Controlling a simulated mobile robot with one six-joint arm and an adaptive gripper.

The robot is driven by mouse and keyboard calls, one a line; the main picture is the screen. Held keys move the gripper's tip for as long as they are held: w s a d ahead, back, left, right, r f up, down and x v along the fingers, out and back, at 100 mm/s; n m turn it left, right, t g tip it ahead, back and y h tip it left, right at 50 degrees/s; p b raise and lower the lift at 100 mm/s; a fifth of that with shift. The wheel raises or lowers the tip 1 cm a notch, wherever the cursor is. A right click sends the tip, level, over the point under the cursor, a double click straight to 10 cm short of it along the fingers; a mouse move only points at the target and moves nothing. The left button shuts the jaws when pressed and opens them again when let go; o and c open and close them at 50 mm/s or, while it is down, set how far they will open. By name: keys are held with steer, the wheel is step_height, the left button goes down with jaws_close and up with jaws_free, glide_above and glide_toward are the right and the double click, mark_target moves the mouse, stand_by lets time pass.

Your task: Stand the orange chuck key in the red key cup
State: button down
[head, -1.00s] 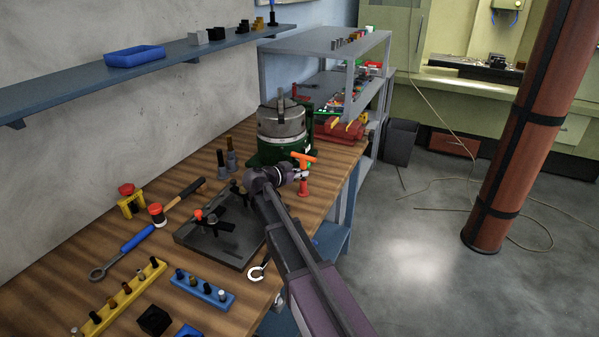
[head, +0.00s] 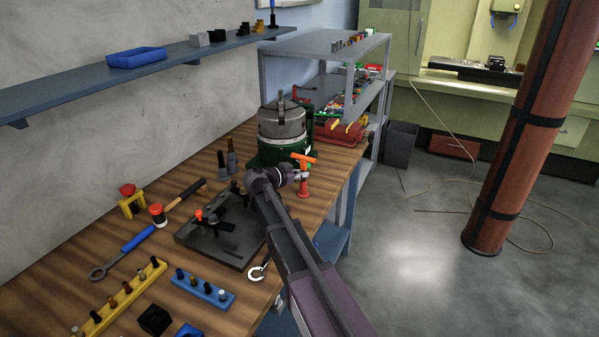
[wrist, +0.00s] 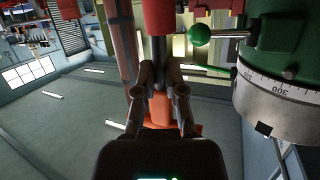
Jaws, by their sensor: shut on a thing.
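The orange chuck key (head: 304,159) is upright, with its T-handle on top, by the right edge of the workbench. My gripper (head: 299,175) is shut on its shaft, below the handle. The red key cup (head: 303,189) stands directly under the key in the head view. In the wrist view, which looks inverted, the fingers (wrist: 160,88) close around the dark shaft, with the orange handle (wrist: 160,132) below. The shaft's far end meets the red cup (wrist: 158,16) at the top edge. How deep the tip reaches is hidden.
A green-based chuck (head: 281,130) stands close behind the key; its graduated ring (wrist: 285,92) is near the fingers in the wrist view. A dark plate (head: 215,240) with clamps lies left of my arm. Open floor lies right of the bench.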

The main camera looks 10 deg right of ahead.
mark_target(301, 163)
steer(key=shift+s+d+f, duration=0.3)
steer(key=shift+s+f, duration=0.5)
steer(key=shift+s, duration=0.15)
steer(key=c, duration=0.6)
jaws_free()
steer(key=shift+c, duration=0.2)
steer(key=o, duration=0.4)
steer(key=shift+w+r+p, duration=0.25)
steer(key=shift+r+p, duration=0.15)
steer(key=shift+p, duration=0.5)
steer(key=shift+w+a+r+p, duration=0.1)
steer(key=shift+w+r+p, duration=0.3)
steer(key=shift+p, duration=0.25)
steer(key=shift+w+a+r+p, duration=0.1)
steer(key=shift+w+r+p, duration=0.1)
steer(key=shift+r+p, duration=0.25)
steer(key=shift+w+r+p, duration=0.15)
steer(key=shift+r+p, duration=0.25)
steer(key=shift+r, duration=0.05)
steer(key=shift+w+r+p, duration=0.1)
steer(key=shift+r+p, duration=0.8)
